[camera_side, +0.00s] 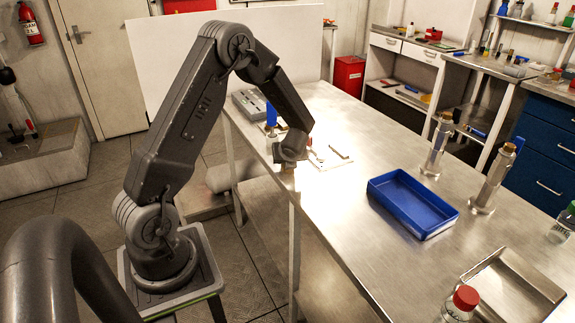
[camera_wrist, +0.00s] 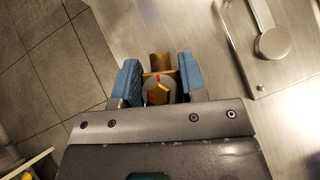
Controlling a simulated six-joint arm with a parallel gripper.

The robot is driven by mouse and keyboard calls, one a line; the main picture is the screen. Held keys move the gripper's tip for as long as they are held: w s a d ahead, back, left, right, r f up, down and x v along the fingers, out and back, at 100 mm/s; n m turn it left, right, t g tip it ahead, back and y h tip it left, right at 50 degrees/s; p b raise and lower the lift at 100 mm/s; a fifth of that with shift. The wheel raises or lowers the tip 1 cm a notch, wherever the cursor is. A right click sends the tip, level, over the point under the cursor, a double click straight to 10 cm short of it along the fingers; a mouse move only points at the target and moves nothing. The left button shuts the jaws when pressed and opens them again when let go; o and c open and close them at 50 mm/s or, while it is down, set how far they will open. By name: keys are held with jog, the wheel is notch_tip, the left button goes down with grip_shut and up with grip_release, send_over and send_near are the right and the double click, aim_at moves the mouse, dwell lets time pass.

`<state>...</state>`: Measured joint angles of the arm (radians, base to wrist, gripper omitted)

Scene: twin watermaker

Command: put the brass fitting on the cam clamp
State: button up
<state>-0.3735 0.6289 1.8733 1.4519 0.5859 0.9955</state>
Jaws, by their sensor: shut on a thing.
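My gripper (camera_wrist: 160,80) is shut on the brass fitting (camera_wrist: 160,63), which sits between its two blue finger pads in the wrist view. A round grey face with a yellow hex and a red mark shows between the pads at the near end of the fitting. In the side view my gripper (camera_side: 287,166) is low at the table's left edge, and the fitting is mostly hidden there. The cam clamp, with a round grey disc (camera_wrist: 273,42) and a lever on a plate, lies to the right of the gripper in the wrist view. It is small in the side view (camera_side: 316,156), just right of the gripper.
A blue tray (camera_side: 447,223) stands on the metal table, with two metal cylinders (camera_side: 436,150) (camera_side: 490,185) behind it. A metal pan (camera_side: 535,282) and a red-capped bottle (camera_side: 462,302) are at the front right. The table edge and floor lie left of the gripper.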

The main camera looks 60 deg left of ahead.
grip_shut()
jog(key=shift+r, duration=0.1)
